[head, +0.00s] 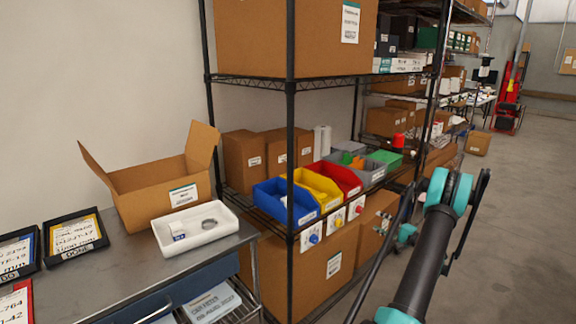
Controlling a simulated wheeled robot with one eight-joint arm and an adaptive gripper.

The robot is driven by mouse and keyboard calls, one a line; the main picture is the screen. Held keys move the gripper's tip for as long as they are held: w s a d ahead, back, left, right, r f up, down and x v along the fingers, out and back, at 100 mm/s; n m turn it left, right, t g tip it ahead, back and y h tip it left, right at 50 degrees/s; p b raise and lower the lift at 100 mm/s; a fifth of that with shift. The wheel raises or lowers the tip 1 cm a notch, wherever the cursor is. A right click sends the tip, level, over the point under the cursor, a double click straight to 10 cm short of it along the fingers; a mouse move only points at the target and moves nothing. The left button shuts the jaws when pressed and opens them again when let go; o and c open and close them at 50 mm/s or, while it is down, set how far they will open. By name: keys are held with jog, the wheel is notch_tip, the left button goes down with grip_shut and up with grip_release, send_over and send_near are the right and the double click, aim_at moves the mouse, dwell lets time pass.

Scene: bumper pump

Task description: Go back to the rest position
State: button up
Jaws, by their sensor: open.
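My arm rises from the bottom right of the head view. It is a dark link with teal joints, bent at the top, with thin dark bars on either side. Another teal part of mine shows lower, in front of the shelf boxes. I cannot make out my gripper's fingers in this view. The arm stands apart from the table, in front of the right side of the shelf.
A metal table (110,274) at left holds an open cardboard box (150,190) and a white tray (182,240) with a ring inside. A wire shelf (291,150) bears blue (285,203), yellow (318,190) and red bins. Open floor (530,230) lies at right.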

jog(key=s+a+r+n+g+h, duration=0.1)
jog(key=a+r+n+g, duration=0.45)
jog(key=a, duration=0.85)
jog(key=s+a+r+g+h, duration=0.2)
jog(key=s+a+r, duration=0.3)
jog(key=s+a, duration=0.5)
jog(key=s+a+n+g+h, duration=0.15)
jog(key=s+a, duration=0.25)
jog(key=s, duration=0.4)
jog(key=s+a+n+g+h, duration=0.1)
jog(key=s+a+n+h, duration=0.15)
jog(key=s, duration=0.45)
jog(key=s+f+n+h, duration=0.2)
jog(key=s+h, duration=0.1)
jog(key=s, duration=1.2)
jog(key=shift+d+f+h, duration=0.2)
jog(key=shift+h, duration=0.1)
